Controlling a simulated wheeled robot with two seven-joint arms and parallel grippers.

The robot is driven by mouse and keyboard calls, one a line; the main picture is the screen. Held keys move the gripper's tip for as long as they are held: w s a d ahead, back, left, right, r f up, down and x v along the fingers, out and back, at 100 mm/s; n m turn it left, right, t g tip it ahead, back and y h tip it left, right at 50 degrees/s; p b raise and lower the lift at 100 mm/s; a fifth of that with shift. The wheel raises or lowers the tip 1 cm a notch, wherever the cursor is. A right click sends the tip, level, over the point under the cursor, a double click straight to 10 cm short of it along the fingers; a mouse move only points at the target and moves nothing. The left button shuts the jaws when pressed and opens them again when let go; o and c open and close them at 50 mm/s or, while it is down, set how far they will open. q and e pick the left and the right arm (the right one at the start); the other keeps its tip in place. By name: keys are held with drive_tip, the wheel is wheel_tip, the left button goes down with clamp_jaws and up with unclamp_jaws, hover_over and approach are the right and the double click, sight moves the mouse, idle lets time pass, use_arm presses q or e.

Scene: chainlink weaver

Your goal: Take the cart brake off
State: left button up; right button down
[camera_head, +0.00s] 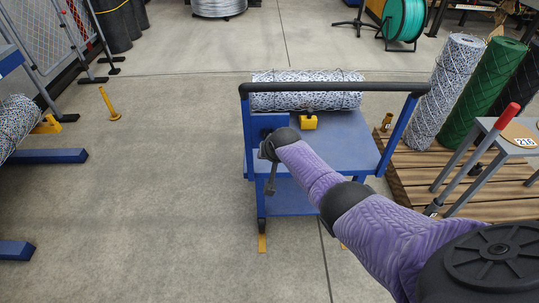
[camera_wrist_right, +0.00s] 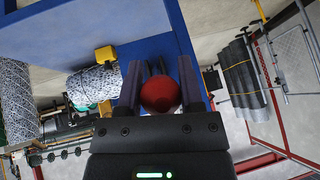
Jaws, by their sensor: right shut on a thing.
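The blue cart (camera_head: 340,150) stands in the middle of the head view, with a black push bar (camera_head: 330,87) along its near side. My right gripper (camera_head: 266,150) is at the cart's left near corner, beside a blue panel (camera_head: 268,124). In the right wrist view my right gripper (camera_wrist_right: 159,74) is shut on a round red knob (camera_wrist_right: 160,95), which sits between its two fingers. The knob's lever is mostly hidden. My left gripper is not in view.
A roll of wire mesh (camera_head: 306,92) lies across the cart beside a yellow block (camera_head: 308,123). Upright mesh rolls (camera_head: 447,88) stand on a wooden pallet (camera_head: 410,165) at the right, near a grey stand with a red handle (camera_head: 506,118).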

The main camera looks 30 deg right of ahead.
drive_tip(key=shift+w+d+r+p, duration=0.15)
drive_tip(key=shift+w+r+p, duration=0.2)
drive_tip(key=shift+r, duration=0.5)
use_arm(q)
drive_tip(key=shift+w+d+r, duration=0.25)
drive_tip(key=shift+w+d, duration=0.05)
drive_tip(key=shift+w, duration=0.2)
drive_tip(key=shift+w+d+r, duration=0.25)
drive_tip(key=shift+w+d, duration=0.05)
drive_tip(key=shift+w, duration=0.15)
use_arm(e)
drive_tip(key=shift+w+r, duration=0.2)
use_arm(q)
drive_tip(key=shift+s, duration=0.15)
use_arm(e)
drive_tip(key=shift+d, duration=0.1)
drive_tip(key=shift+c, duration=2.4)
unclamp_jaws()
drive_tip(key=shift+o, duration=1.2)
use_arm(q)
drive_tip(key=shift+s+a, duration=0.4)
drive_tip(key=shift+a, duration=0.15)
use_arm(e)
drive_tip(key=shift+s, duration=0.1)
